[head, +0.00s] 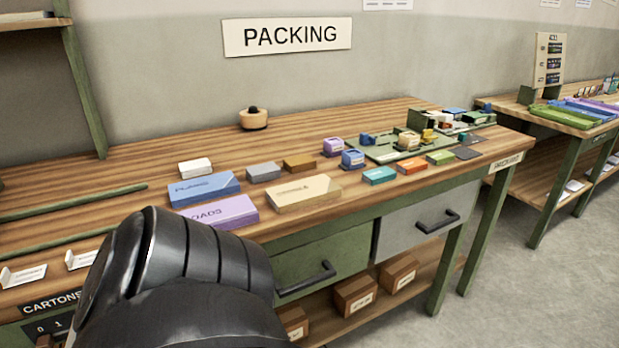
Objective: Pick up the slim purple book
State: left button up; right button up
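A flat purple block (221,211), book-like and lettered on its front, lies near the front edge of the wooden packing table (330,215). Part of its lettering is hidden behind my black arm link, and the visible end reads like "OADS". I cannot tell for sure that it is the slim purple book. Another flat purple item (602,105) lies on the far right table, small and partly cut off by the frame edge. Neither gripper shows in the head view.
A blue block (203,189) and a cream block (303,194) lie close to the purple block. Smaller coloured boxes and a green tray (385,152) stand to the right. Grey floor (510,290) is open between the tables. Drawer handles (307,279) stick out in front.

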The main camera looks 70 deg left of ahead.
aim_at(227, 215)
jog(key=i, duration=0.5)
jog(key=u, duration=3.15)
